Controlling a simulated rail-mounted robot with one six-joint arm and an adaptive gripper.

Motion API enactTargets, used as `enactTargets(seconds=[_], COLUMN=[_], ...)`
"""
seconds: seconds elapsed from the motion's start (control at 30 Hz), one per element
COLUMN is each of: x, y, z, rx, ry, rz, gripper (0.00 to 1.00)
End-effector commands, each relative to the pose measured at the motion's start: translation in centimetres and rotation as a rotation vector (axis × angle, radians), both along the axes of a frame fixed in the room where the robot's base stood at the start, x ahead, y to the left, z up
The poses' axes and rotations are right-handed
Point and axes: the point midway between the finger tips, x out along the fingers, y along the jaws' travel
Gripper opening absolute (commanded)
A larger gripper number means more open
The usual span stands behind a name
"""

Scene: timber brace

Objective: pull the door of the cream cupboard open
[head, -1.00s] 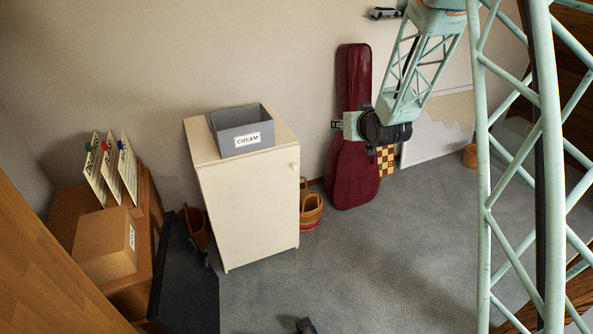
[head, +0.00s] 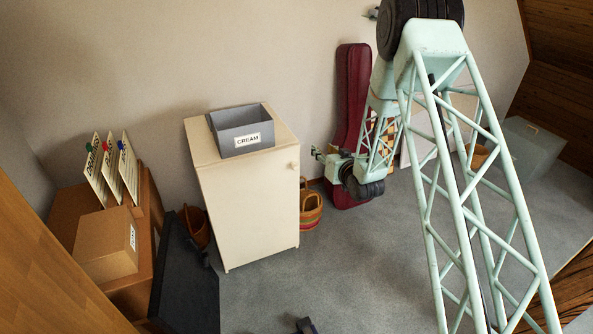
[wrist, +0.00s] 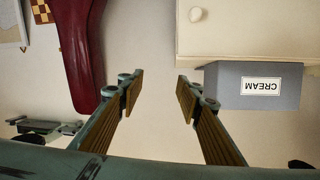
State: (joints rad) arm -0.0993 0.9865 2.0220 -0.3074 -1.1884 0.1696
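The cream cupboard (head: 248,215) stands against the wall in the head view, its door shut. A small round knob (head: 294,166) sits near the door's upper right edge. In the wrist view the cupboard (wrist: 250,32) is at the upper right, upside down, with the knob (wrist: 196,14) at its left. My gripper (head: 316,152) is to the right of the cupboard, apart from the knob. In the wrist view my gripper (wrist: 156,90) is open, with nothing between its wood-coloured finger pads.
A grey box labelled CREAM (head: 240,131) stands on the cupboard. A dark red instrument case (head: 352,90) leans on the wall behind my arm. Baskets (head: 311,207) stand right of the cupboard. A dark panel (head: 185,275) is at its left. The floor in front is mostly clear.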

Motion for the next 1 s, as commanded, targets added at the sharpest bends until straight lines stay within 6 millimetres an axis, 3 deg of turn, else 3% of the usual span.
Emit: enactTargets(seconds=[0.47, 1.0], x=[-1.2, -4.6], y=[2.6, 4.4], z=[-7.6, -14.8], rx=[0.096, 0.207], ry=[-0.075, -0.156], rz=[0.045, 0.084], gripper=[0.32, 0.32])
